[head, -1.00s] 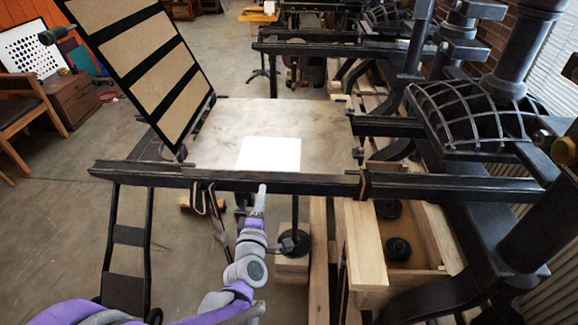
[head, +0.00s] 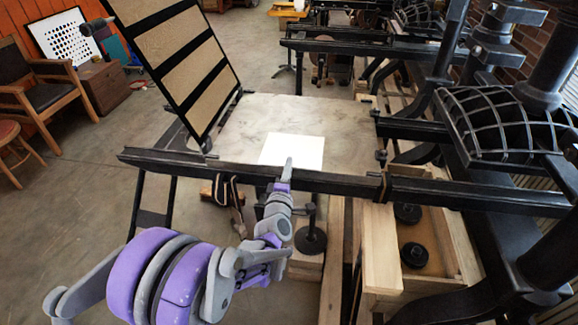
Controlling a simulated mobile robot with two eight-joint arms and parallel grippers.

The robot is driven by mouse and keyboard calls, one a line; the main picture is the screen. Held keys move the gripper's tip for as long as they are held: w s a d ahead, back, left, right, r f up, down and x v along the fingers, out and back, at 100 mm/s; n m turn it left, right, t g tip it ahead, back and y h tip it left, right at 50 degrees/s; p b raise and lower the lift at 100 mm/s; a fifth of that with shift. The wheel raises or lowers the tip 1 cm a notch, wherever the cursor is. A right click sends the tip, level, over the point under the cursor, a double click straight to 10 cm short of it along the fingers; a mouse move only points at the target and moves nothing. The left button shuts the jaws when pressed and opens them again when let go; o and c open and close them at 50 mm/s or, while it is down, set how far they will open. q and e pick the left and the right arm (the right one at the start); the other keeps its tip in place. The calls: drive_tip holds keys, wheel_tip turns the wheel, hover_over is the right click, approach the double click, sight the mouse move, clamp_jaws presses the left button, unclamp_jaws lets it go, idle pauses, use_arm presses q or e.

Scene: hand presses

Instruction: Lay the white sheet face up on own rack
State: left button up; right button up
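The white sheet (head: 294,150) lies flat on the grey stone bed (head: 340,117) of the near hand press, close to the bed's front rail. My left gripper (head: 289,163) reaches up from below over the front rail, and its tip overlaps the sheet's near edge in the head view. I cannot tell whether its fingers are open or closed, or whether they touch the sheet. My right gripper is not in view. I cannot pick out with certainty a rack that belongs to the sheet.
The press's raised hinged frame (head: 185,60) leans up at the bed's left. The black front rail (head: 340,183) crosses below the bed. A wooden drawer (head: 440,262) with black round weights is at right. A wooden chair (head: 48,88) stands far left on open floor.

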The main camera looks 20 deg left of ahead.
use_arm(q)
drive_tip(key=shift+w, duration=0.15)
clamp_jaws()
drive_tip(key=s+d+r+p, duration=0.1)
drive_tip(key=s+r+p, duration=0.1)
drive_tip(key=s+r, duration=0.4)
drive_tip(key=shift+s+d, duration=0.35)
drive_tip(key=shift+s, duration=0.1)
idle(1.1)
